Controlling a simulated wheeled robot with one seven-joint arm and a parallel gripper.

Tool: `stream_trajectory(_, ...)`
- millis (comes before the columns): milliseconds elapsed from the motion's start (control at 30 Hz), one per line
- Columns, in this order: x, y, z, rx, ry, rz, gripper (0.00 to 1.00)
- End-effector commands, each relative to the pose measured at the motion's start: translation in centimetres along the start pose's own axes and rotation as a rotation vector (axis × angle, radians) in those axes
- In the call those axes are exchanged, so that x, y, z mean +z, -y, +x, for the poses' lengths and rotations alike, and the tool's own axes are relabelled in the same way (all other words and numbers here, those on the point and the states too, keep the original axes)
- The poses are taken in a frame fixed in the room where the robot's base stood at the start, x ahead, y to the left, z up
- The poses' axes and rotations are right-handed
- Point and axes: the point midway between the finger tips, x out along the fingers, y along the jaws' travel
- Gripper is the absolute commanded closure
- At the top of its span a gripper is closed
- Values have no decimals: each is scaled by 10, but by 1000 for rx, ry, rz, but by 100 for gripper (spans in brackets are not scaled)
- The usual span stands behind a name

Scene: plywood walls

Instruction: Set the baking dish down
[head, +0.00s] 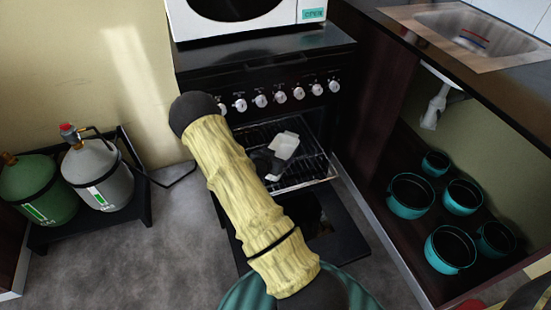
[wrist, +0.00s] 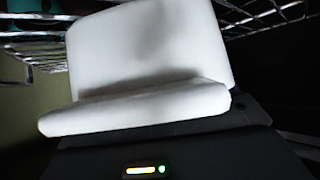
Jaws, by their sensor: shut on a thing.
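The white baking dish (head: 285,146) is at the open oven, over the wire rack (head: 318,170). My gripper (head: 269,160) is at its near left side, partly hidden by my arm. In the wrist view the dish (wrist: 150,60) fills the upper middle, its pale near edge close to the dark gripper body (wrist: 165,155). My gripper is shut on the dish; the fingertips are hard to make out. I cannot tell whether the dish touches the rack. Rack wires (wrist: 265,14) also show on both sides of it in the wrist view.
The oven door (head: 335,235) hangs open below the rack. A microwave (head: 240,18) stands on the stove. Several teal pots (head: 450,249) fill the lower cabinet at right. Two gas cylinders (head: 97,175) stand at left. Grey floor (head: 150,255) is clear between.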

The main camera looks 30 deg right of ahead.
Motion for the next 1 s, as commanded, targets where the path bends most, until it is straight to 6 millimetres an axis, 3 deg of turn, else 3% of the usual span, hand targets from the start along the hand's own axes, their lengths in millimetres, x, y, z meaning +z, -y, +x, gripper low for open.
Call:
stream_trajectory(400, 3, 2, 5, -1, -5, 2, 57)
stream_trajectory(433, 3, 2, 4, -1, -2, 1, 8)
stream_trajectory(500, 3, 2, 4, -1, -2, 1, 0)
stream_trajectory(800, 0, 2, 2, -1, -2, 1, 0)
stream_trajectory(1000, 0, 3, -23, -3, 0, -1, 0)
